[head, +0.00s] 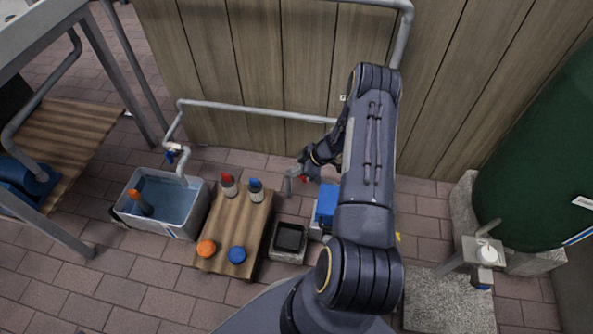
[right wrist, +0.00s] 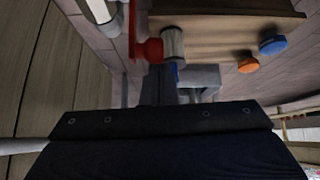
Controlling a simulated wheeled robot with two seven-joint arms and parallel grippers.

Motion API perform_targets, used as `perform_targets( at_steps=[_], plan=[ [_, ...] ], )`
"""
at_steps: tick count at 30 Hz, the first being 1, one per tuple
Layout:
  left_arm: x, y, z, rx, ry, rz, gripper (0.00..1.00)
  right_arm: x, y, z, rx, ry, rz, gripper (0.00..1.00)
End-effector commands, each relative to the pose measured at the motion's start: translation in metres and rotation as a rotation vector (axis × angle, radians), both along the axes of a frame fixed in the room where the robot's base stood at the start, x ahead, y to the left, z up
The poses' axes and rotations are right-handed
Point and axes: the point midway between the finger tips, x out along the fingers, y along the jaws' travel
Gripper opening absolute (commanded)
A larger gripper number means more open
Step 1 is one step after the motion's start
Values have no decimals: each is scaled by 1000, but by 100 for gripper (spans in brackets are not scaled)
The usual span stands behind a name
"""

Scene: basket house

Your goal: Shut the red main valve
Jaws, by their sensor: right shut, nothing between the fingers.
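The red main valve shows best in the right wrist view, as a red handle (right wrist: 150,48) beside a grey cylindrical fitting (right wrist: 173,44). In the head view only a small red bit (head: 304,180) shows, mostly hidden by my right gripper (head: 303,170). The right gripper is shut and empty. In the right wrist view its dark fingers (right wrist: 165,82) end close to the red handle; I cannot tell whether they touch it. My left gripper is not in view.
A water-filled basin (head: 189,231) stands at left under a pipe with a blue-handled tap (head: 171,157). A wooden board (head: 222,229) holds bottles and coloured caps. A black tray (head: 290,236) and a blue box (head: 326,204) lie nearby. A wooden wall (head: 270,70) stands behind; a green tank (head: 545,160) stands right.

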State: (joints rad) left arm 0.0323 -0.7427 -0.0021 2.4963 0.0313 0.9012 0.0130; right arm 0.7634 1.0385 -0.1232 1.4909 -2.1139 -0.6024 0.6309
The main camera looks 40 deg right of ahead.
Motion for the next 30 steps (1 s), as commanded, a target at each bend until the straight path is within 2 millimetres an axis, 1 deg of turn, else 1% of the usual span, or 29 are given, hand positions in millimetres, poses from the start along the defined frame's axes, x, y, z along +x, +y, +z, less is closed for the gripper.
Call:
perform_targets(
  at_steps=[1,3,6,9,20,30],
  plan=[
    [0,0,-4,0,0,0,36,-4,-4,-3,17,-17,-4,0],
    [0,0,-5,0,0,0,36,-9,-8,-1,46,-55,-6,0],
    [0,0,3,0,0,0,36,-14,-12,5,54,-73,-1,0],
    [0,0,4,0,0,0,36,-16,-14,3,53,-72,-1,0],
    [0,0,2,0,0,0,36,-16,-13,2,53,-72,-1,0],
    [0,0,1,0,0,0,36,-6,-5,-2,54,-71,-1,0]
  ],
)
